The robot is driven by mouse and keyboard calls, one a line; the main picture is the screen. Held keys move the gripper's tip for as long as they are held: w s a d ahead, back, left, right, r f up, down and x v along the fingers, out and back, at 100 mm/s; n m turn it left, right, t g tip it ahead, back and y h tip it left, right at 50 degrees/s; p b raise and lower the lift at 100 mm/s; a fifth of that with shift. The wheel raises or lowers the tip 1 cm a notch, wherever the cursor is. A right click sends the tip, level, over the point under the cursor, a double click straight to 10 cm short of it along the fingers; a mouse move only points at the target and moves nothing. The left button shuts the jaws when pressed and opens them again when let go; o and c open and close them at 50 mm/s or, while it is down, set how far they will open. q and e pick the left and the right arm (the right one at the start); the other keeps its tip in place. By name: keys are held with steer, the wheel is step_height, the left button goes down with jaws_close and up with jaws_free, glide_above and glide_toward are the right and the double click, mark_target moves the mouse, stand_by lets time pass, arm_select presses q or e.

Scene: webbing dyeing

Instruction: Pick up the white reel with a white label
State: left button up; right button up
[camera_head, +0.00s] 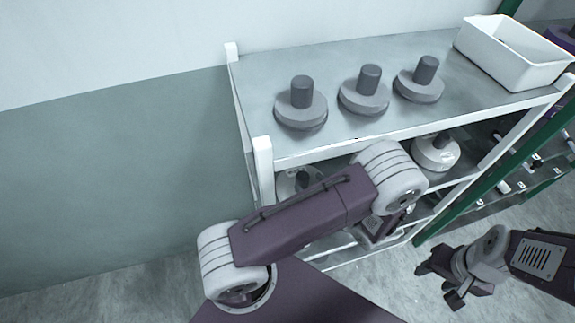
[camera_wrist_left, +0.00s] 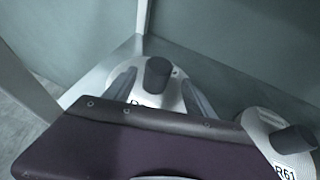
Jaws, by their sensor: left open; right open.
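In the left wrist view a white reel with a dark grey knob (camera_wrist_left: 157,72) stands on a shelf near a corner. My left gripper (camera_wrist_left: 155,86) appears open, with a grey finger on each side of this knob; contact cannot be told. A second white reel (camera_wrist_left: 287,140) to its right has a white label reading R61. In the head view one white reel (camera_head: 294,186) is partly hidden behind my left arm, and another white reel (camera_head: 437,156) stands farther right on the shelf under the top. My right gripper (camera_head: 452,290) is open and empty, low at the right.
Several grey reels with knobs (camera_head: 301,106) stand on the rack's top (camera_head: 255,75). A white bin (camera_head: 510,55) sits at its right end. White posts (camera_head: 263,160) and the top's edge surround the lower shelf. A green-framed rack (camera_head: 500,185) stands at right.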

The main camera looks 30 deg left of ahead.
mark_target(298, 176)
arm_select(q)
steer(key=shift+w+a+f, duration=0.1)
steer(key=shift+a, duration=0.2)
steer(key=shift+d+r+p, duration=0.15)
steer(key=shift+r+p, duration=0.05)
steer(key=shift+p, duration=0.3)
steer(key=x, duration=0.3)
steer(key=a, duration=0.1)
steer(key=a+p, duration=0.2)
steer(key=shift+w+f, duration=0.25)
steer(key=shift+f, duration=0.15)
steer(key=shift+w+a+f, duration=0.25)
steer(key=shift+a+f, duration=0.05)
steer(key=shift+w+a+f, duration=0.15)
steer(key=c, duration=1)
jaws_close()
arm_select(e)
steer(key=r, duration=0.1)
steer(key=d+r, duration=0.1)
steer(key=r, duration=0.1)
steer(key=shift+s+d, duration=0.2)
steer(key=shift+s, duration=0.1)
